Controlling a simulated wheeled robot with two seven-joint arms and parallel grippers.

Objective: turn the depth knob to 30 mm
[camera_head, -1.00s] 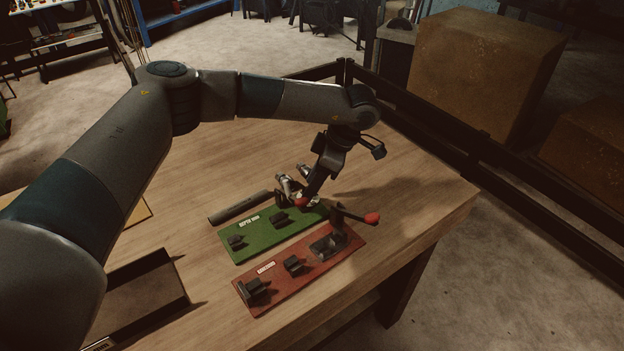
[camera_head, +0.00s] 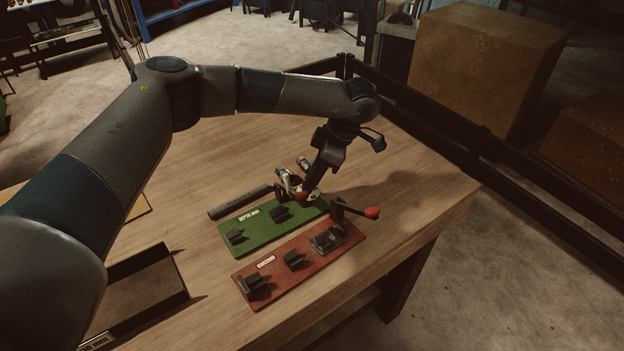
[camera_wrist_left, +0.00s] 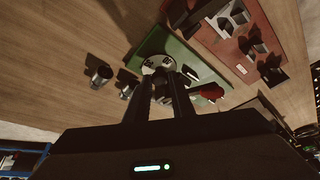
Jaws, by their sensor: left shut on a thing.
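The green board (camera_head: 258,236) labelled "DEPTH mm" lies on the wooden table. A white round dial (camera_head: 314,195) sits at its far right end, and it also shows in the left wrist view (camera_wrist_left: 158,64). My left gripper (camera_head: 308,194) reaches down onto the dial. In the left wrist view its two fingers (camera_wrist_left: 163,80) are shut on the depth knob, which they largely hide. A red end (camera_wrist_left: 211,91) shows beside the fingers. The dial's marks and the knob's reading are too small to tell. My right gripper is out of view.
A red board (camera_head: 280,283) with dark blocks and a red-tipped lever (camera_head: 372,212) lies close in front. Small metal cylinders (camera_head: 303,163) stand near the gripper. A dark rod (camera_head: 240,201) lies behind the green board. A brown tray (camera_head: 180,291) stands at the front left.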

